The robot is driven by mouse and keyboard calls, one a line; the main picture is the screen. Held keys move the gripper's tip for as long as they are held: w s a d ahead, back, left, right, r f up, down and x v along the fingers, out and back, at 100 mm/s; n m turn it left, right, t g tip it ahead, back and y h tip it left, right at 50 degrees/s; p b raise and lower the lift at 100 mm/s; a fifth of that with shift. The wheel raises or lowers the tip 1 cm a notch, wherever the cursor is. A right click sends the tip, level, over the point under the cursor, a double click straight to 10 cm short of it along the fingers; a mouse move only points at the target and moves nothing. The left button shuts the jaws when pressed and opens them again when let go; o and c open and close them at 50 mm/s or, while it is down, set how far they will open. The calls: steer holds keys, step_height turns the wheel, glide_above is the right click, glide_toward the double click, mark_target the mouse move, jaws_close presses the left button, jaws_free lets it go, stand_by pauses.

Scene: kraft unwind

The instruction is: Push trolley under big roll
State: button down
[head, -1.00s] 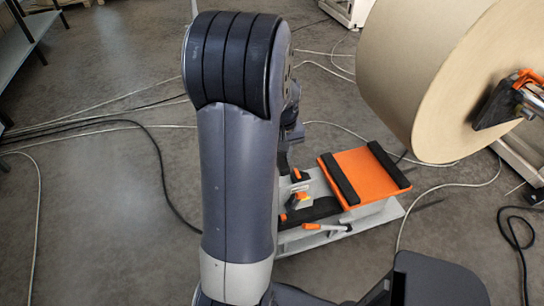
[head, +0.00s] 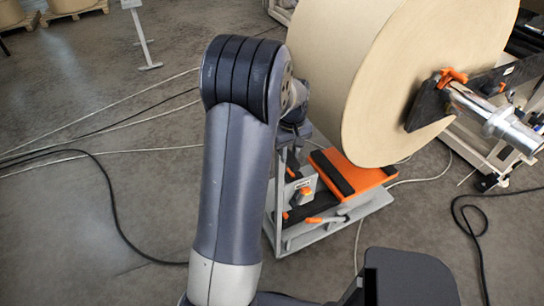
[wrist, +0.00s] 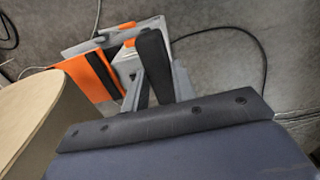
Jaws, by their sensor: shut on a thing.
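The trolley (head: 340,222) is a low grey frame with an orange top (head: 376,177) carrying black strips. In the head view its top meets the lower edge of the big kraft roll (head: 405,120), which hides part of it. I cannot tell whether they touch. In the wrist view the orange top (wrist: 91,76) is at upper left, and the roll (wrist: 35,115) is at the left edge. My gripper (head: 297,124) is shut on the trolley's upright handle end; my arm hides most of the grip.
The roll sits on a metal shaft (head: 490,118) with an orange-handled clamp (head: 452,77), on a stand at the right. Cables (head: 110,200) lie on the floor to the left, and a black cable (head: 470,225) at the right. Open floor is at the left.

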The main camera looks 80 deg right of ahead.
steer(key=s+d+p, duration=0.1)
steer(key=s+d, duration=0.4)
steer(key=s, duration=0.1)
steer(key=shift+s, duration=0.15)
steer(key=c, duration=1.1)
jaws_free()
steer(key=shift+c, duration=0.2)
steer(key=shift+r, duration=0.1)
step_height(320, 180, up, 11)
steer(key=b, duration=0.1)
steer(key=shift+f, duration=0.3)
step_height(320, 180, down, 11)
steer(key=w, duration=0.1)
steer(key=shift+a+r+p, duration=0.2)
steer(key=shift+a+p, duration=0.2)
steer(key=shift+a, duration=0.05)
